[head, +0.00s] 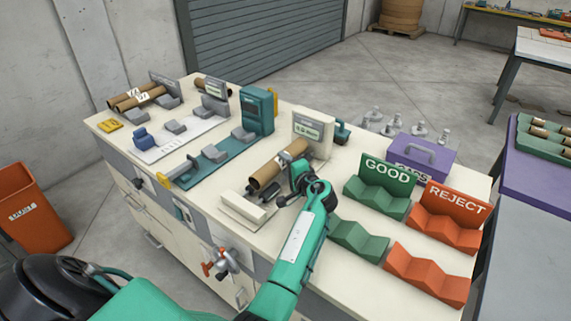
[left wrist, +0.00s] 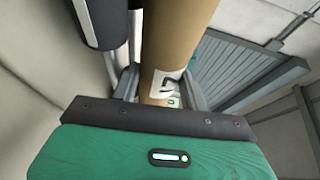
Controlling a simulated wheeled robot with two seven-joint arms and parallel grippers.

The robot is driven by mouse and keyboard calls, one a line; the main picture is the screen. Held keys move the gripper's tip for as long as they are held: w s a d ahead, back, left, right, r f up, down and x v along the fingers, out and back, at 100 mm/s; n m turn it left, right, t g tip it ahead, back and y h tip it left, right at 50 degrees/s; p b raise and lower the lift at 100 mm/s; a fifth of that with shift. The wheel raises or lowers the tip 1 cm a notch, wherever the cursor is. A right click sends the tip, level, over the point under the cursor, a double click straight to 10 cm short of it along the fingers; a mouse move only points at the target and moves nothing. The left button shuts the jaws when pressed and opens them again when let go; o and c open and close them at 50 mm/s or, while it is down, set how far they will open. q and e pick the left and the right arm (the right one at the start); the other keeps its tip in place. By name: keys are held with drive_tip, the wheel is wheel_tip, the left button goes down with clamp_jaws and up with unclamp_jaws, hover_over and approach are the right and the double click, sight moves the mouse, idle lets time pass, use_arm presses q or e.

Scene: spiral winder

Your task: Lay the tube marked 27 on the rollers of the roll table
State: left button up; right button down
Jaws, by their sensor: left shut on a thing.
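A brown cardboard tube (head: 266,176) is in my left gripper (head: 290,160), near the middle of the bench in the head view. It slants toward the back right, its open end facing front left. In the left wrist view the tube (left wrist: 177,45) stands between the fingers and carries a white label (left wrist: 168,85); its number is not readable. Below the tube's near end is a low cream unit with dark parts (head: 243,211), probably the roll table. A cream display panel (head: 313,127) stands behind. I cannot tell whether the tube touches the rollers. My right gripper is out of view.
Other brown tubes (head: 124,102) lie at the bench's back left. A teal instrument (head: 257,110) stands behind the tube. Green GOOD (head: 384,175) and orange REJECT (head: 447,207) racks are at right, with a purple box (head: 422,156) behind.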

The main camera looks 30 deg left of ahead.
use_arm(q)
drive_tip(key=shift+f, duration=0.3)
drive_tip(key=o, duration=1.1)
